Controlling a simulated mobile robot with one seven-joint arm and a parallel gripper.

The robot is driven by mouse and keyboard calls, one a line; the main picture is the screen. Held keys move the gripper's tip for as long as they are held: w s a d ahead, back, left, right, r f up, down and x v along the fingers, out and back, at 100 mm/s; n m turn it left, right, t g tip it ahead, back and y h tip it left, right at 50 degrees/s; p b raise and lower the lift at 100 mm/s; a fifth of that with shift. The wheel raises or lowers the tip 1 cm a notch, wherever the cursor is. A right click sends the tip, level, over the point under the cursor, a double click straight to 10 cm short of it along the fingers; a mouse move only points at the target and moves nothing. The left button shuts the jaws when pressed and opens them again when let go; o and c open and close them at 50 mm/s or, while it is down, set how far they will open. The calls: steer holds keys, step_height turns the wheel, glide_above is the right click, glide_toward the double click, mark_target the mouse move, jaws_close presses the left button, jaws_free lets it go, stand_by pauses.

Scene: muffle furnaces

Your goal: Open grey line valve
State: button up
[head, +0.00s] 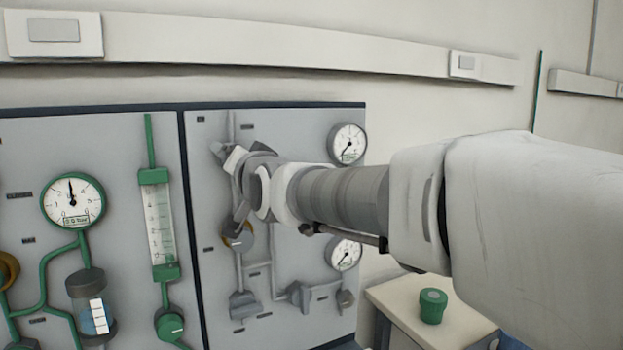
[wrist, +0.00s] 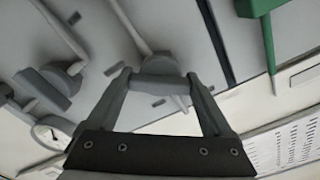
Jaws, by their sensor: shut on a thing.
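The grey line runs over the right-hand panel (head: 208,290) of the wall board. In the wrist view my gripper (wrist: 159,80) has one finger on each side of a grey valve handle (wrist: 158,68), shut on it. A pale grey pipe (wrist: 131,27) leads to the handle. In the head view my gripper (head: 237,182) is at the upper left of the right panel, and the wrist and fingers hide most of this valve. The handle's exact angle to its pipe is hard to tell.
Other grey valves (head: 243,305) (head: 299,296) sit lower on the panel, with gauges (head: 347,143) (head: 343,253) at its right edge. A green-framed flow tube (head: 159,226) stands left of the divider. A green-capped jar (head: 432,305) stands on a bench below my arm.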

steer(key=m+b, duration=0.4)
steer(key=m, duration=0.1)
steer(key=shift+f+m, duration=0.15)
steer(key=shift+m, duration=0.15)
steer(key=m+b, duration=0.1)
steer(key=m, duration=0.3)
steer(key=shift+m, duration=0.7)
steer(key=o, duration=1.1)
steer(key=shift+o, duration=0.2)
steer(key=v, duration=1.7)
steer(key=shift+s, duration=0.2)
